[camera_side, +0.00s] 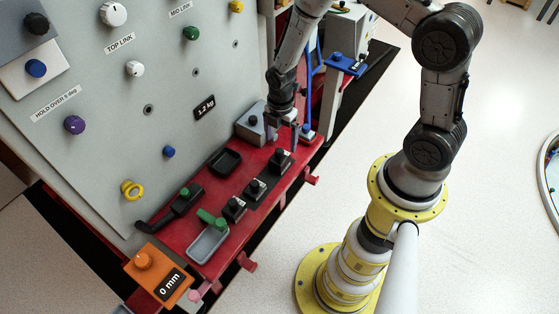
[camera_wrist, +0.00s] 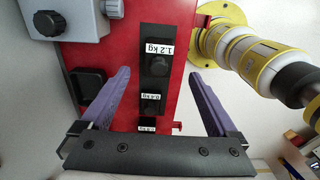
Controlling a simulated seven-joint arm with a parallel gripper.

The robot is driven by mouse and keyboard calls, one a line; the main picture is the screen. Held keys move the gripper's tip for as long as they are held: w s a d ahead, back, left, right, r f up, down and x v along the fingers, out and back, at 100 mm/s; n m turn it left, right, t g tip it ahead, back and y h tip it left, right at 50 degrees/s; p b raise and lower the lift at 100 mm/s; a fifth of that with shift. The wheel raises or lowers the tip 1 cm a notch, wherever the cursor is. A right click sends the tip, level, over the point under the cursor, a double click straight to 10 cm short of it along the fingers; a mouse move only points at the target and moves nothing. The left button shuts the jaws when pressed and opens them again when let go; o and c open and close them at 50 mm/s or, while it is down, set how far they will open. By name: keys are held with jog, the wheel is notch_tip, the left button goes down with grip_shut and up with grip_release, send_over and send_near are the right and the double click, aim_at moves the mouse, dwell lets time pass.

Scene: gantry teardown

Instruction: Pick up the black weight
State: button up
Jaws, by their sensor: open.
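Several black weights with round knobs stand in a row on a black strip on the red tray. The farthest black weight (camera_side: 281,157) is in the side view, with two more (camera_side: 256,187) (camera_side: 234,207) nearer the camera. In the wrist view the weight labelled 1.2 kg (camera_wrist: 156,68) lies between the purple fingers in the picture, and another weight (camera_wrist: 152,104) sits below it. My gripper (camera_wrist: 161,74) is open and empty. In the side view it hangs over the far end of the tray, close to the farthest weight. Its exact height above is unclear.
The red tray (camera_side: 208,250) also holds a grey box (camera_side: 250,124), a black dish (camera_side: 225,161), a black-handled tool (camera_side: 180,202) and a grey tray with a green-handled part (camera_side: 208,241). A grey panel (camera_side: 110,120) with knobs rises along the left. An orange block (camera_side: 158,272) stands at the near end.

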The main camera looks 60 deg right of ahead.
aim_at(279, 156)
jog(key=f, duration=0.8)
jog(key=shift+a+f, duration=0.2)
jog(key=shift+f, duration=0.1)
grip_shut()
jog(key=shift+w+r, duration=0.15)
jog(key=shift+w, duration=0.05)
dwell(0.3)
